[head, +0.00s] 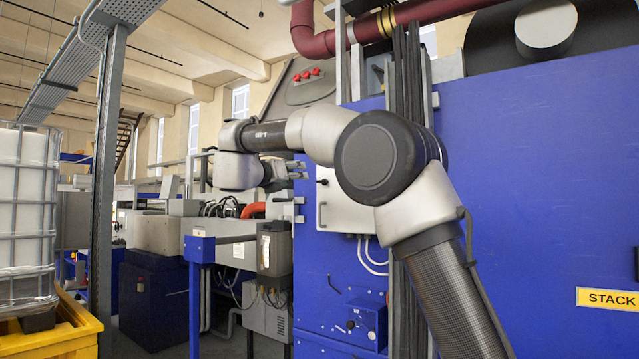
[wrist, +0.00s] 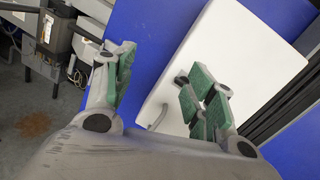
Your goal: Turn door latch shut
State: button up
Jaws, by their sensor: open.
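A white cabinet door (head: 345,207) is on the blue machine's side, left of my arm's big joint in the head view. It fills the middle of the wrist view (wrist: 215,45). A small black latch (head: 322,182) is near its upper left edge. In the wrist view the latch (wrist: 181,78) shows beside the right finger's tip, partly covered by it; contact cannot be told. A pale bar handle (head: 321,215) is below the latch. My gripper (head: 298,170) is open, its green-padded fingers (wrist: 157,68) apart with nothing between them, in front of the door's left edge.
The blue machine wall (head: 540,190) spreads to the right. A grey box (head: 273,248) and a blue frame post (head: 195,290) stand left of the door. A blue control box (head: 366,320) is below. A caged white tank (head: 27,210) is at far left.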

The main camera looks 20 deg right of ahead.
aim_at(320, 182)
jog(key=d+m+g, duration=0.1)
jog(key=d, duration=0.2)
jog(key=d+f+m+g+h, duration=0.1)
jog(key=d+m, duration=0.1)
jog(key=d, duration=0.1)
jog(key=w+d+m+g, duration=0.1)
jog(key=d, duration=0.2)
jog(key=shift+w+f+m+h, duration=0.1)
jog(key=shift+f+m+h, duration=0.3)
jog(key=shift+c, duration=0.2)
grip_shut()
